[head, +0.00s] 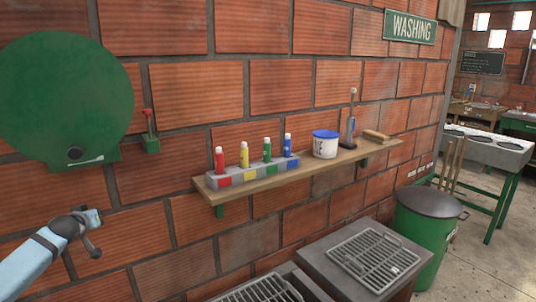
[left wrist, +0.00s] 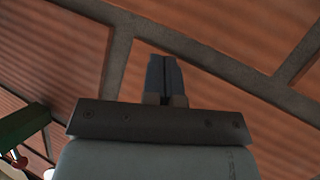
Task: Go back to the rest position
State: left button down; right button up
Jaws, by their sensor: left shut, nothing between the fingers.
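My left gripper (head: 92,217) is at the lower left of the head view, in front of the brick wall and below a round green panel (head: 66,95). In the left wrist view its two fingers (left wrist: 164,75) are together with nothing between them, and bricks lie behind them. A small lever with a red knob (head: 148,124) on a green box is on the wall to the right of the panel. My right gripper is not in view.
A wooden shelf (head: 305,166) carries red, yellow, green and blue bottles, a white tub (head: 325,144) with a blue lid, and a brush. Below stand grated grey units (head: 374,258) and a green bin (head: 424,238). Open floor is at the right.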

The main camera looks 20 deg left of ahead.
pick_arm(q)
jog(key=r+m, duration=0.1)
jog(key=m, duration=0.3)
jog(key=r+m+t, duration=0.1)
jog(key=m, duration=0.3)
jog(key=r+m+t+y, duration=0.1)
jog(key=m, duration=0.3)
jog(key=shift+w+a+r, duration=0.1)
jog(key=shift+w+a, duration=0.05)
jog(key=shift+w, duration=0.25)
jog(key=s+d+f+g+h, duration=0.15)
jog(key=s+d+f, duration=0.35)
jog(key=d+f, duration=0.5)
jog(key=s+d+f+h, duration=0.3)
jog(key=s+d+f, duration=0.2)
jog(key=d+f, duration=0.5)
jog(key=s+d+f+g+h, duration=0.15)
jog(key=s+d+f, duration=0.5)
jog(key=d, duration=0.65)
jog(key=s+d+f+n+g+h, duration=0.15)
jog(key=s+d+h, duration=0.25)
jog(key=s+d, duration=1.4)
notch_tip(320, 180, up, 14)
jog(key=d+p, duration=0.1)
jog(key=p, duration=1.7)
jog(key=shift+w+r+t, duration=0.15)
jog(key=shift+w+t, duration=0.3)
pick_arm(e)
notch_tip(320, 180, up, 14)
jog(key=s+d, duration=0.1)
